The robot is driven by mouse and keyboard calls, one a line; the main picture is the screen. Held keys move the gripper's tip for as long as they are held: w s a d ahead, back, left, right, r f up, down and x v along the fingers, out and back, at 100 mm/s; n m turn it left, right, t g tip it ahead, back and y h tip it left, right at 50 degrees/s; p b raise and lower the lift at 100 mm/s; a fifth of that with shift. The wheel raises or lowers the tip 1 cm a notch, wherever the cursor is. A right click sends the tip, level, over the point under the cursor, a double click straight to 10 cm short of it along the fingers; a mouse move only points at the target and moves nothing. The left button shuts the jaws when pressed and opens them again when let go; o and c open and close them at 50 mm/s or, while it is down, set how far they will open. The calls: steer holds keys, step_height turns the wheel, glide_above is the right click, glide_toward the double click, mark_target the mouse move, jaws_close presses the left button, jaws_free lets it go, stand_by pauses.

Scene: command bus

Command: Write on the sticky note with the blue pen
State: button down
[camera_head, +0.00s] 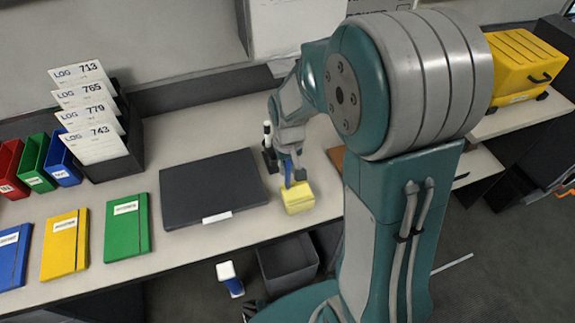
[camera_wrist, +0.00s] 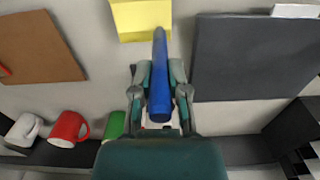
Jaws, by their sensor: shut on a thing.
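The yellow sticky note pad (camera_head: 298,198) lies near the front edge of the desk, right of a dark laptop-like slab. It also shows at the top of the wrist view (camera_wrist: 141,18). My gripper (camera_head: 288,165) is shut on the blue pen (camera_head: 287,172). In the wrist view the gripper (camera_wrist: 159,92) has the blue pen (camera_wrist: 160,80) between its fingers, pointing toward the pad. The pen's far end is at the pad's lower edge in the wrist view; I cannot tell whether it touches.
A dark flat slab (camera_head: 210,185) lies left of the pad. Green (camera_head: 127,227) and yellow (camera_head: 65,245) notebooks lie farther left. A holder of log cards (camera_head: 130,150) stands behind. Red (camera_wrist: 68,129) and white (camera_wrist: 24,130) mugs and a brown board (camera_wrist: 40,47) show in the wrist view.

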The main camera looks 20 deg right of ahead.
steer(key=shift+f, duration=0.2)
stand_by(0.4)
steer(key=shift+s+d, duration=0.5)
steer(key=shift+d, duration=0.05)
stand_by(0.6)
steer(key=shift+w+d, duration=0.5)
steer(key=shift+d, duration=0.1)
stand_by(0.7)
steer(key=shift+s+d, duration=0.5)
steer(key=shift+d, duration=0.05)
stand_by(0.7)
steer(key=shift+w+d, duration=0.55)
steer(key=shift+d, duration=0.05)
stand_by(0.8)
steer(key=shift+r, duration=0.1)
step_height(320, 180, up, 6)
steer(key=shift+r, duration=0.2)
stand_by(0.9)
steer(key=shift+w, duration=0.1)
